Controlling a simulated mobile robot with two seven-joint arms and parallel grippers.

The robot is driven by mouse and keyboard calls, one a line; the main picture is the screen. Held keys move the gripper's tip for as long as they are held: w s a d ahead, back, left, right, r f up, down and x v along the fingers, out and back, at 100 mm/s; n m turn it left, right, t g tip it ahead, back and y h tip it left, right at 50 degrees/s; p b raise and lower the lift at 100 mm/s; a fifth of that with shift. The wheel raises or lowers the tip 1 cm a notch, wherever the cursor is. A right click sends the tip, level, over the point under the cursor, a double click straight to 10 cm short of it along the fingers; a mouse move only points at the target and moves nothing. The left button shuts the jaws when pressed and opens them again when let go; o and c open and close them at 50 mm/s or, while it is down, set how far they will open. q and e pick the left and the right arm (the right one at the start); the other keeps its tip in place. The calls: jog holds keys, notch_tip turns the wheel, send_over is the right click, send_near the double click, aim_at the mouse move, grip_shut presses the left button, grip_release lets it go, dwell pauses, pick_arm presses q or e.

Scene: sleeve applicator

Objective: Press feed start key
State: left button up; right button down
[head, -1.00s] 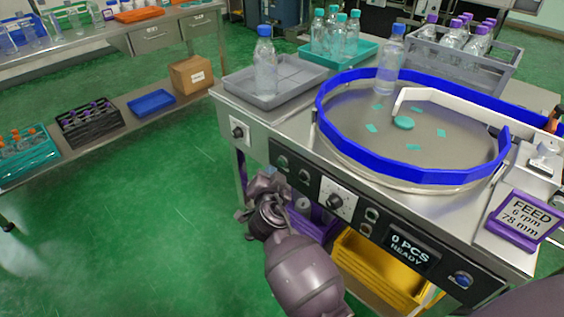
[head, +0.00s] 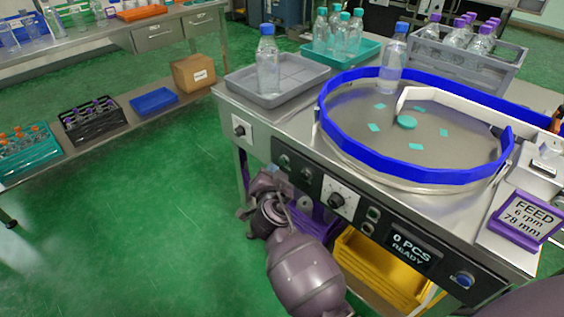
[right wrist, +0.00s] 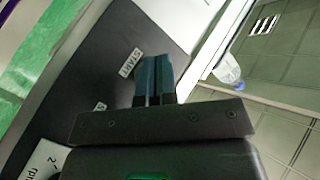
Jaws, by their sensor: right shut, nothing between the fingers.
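The feeder's dark control panel (head: 322,188) runs along the front of the machine. Two small round keys (head: 284,161) sit left of the white dial plate (head: 340,197). In the right wrist view the START label (right wrist: 130,65) lies just left of my right gripper (right wrist: 158,68). Its blue-tipped fingers are together and empty, close in front of the panel. They cover the area beside the label, so the key there is hidden and I cannot tell contact. In the head view my right gripper (head: 273,176) is partly hidden by its own wrist. My left gripper is not in view.
A display (head: 411,249) reads "0 PCS READY". A blue-rimmed turntable (head: 420,178) and a grey tray with a bottle (head: 268,62) are on the machine top. Green floor is clear to the left.

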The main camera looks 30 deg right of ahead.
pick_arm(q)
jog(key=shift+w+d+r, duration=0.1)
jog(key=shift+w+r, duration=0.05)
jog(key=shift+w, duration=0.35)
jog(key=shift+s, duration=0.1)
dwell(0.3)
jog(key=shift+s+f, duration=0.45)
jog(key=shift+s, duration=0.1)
pick_arm(e)
jog(key=shift+w+d, duration=0.15)
jog(key=shift+d, duration=0.2)
